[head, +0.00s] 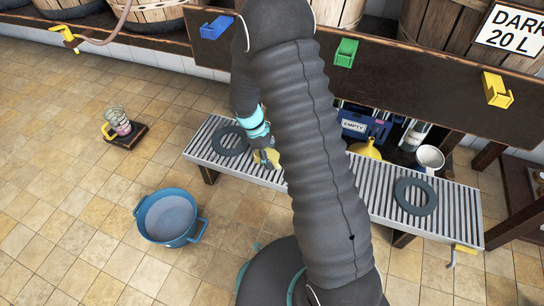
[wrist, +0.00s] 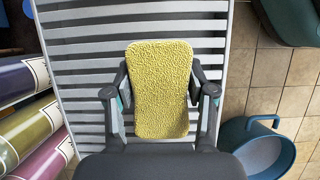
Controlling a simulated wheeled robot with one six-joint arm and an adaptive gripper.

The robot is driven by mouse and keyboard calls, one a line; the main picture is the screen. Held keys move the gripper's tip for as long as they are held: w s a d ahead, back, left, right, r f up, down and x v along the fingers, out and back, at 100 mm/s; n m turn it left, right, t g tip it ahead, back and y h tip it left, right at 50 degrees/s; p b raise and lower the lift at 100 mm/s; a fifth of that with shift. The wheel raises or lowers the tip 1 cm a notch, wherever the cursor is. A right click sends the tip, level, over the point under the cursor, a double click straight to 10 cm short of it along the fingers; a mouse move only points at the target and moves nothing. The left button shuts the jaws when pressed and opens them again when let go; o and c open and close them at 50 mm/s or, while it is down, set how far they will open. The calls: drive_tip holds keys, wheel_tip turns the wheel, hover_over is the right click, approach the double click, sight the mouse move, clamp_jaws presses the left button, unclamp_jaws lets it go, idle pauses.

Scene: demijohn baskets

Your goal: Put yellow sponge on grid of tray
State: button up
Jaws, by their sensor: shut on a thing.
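The yellow sponge (wrist: 160,88) is held upright between the two fingers of my gripper (wrist: 160,98) in the wrist view. Its textured broad face is toward the camera, and the fingers press on its left and right edges. In the head view my gripper (head: 265,152) is over the left part of the slatted grey grid (head: 382,195), with a bit of the sponge (head: 274,158) showing. The grid's slats (wrist: 85,48) lie behind the sponge in the wrist view. I cannot tell whether the sponge touches them. My arm hides the grid's middle in the head view.
Dark rings lie on the grid at left (head: 229,141) and right (head: 415,196). A yellow funnel (head: 368,149), a white mug (head: 430,158) and a blue crate (head: 362,125) are behind it. A blue bucket (head: 167,216) stands on the floor. Coloured taps line the dark board above.

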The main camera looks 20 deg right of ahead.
drive_tip(key=shift+f, duration=0.1)
drive_tip(key=shift+f, duration=0.1)
drive_tip(key=o, duration=1)
drive_tip(key=p+v, duration=0.2)
drive_tip(key=v, duration=1)
drive_tip(key=shift+r, duration=0.25)
drive_tip(key=s+d+r+m+t+y, duration=0.2)
drive_tip(key=s+r+m+t, duration=0.15)
drive_tip(key=s+r, duration=0.6)
drive_tip(key=s+d+r+m+t+y, duration=0.15)
drive_tip(key=s+r+m, duration=0.4)
drive_tip(key=r, duration=0.75)
drive_tip(key=s+t, duration=0.1)
drive_tip(key=s, duration=0.2)
drive_tip(key=s+r+m+t, duration=0.1)
drive_tip(key=s, duration=0.2)
drive_tip(key=s+t, duration=0.1)
drive_tip(key=s, duration=0.2)
drive_tip(key=shift+s+d+r+m, duration=0.1)
drive_tip(key=shift+s+r+m, duration=0.2)
drive_tip(key=shift+r+m, duration=0.1)
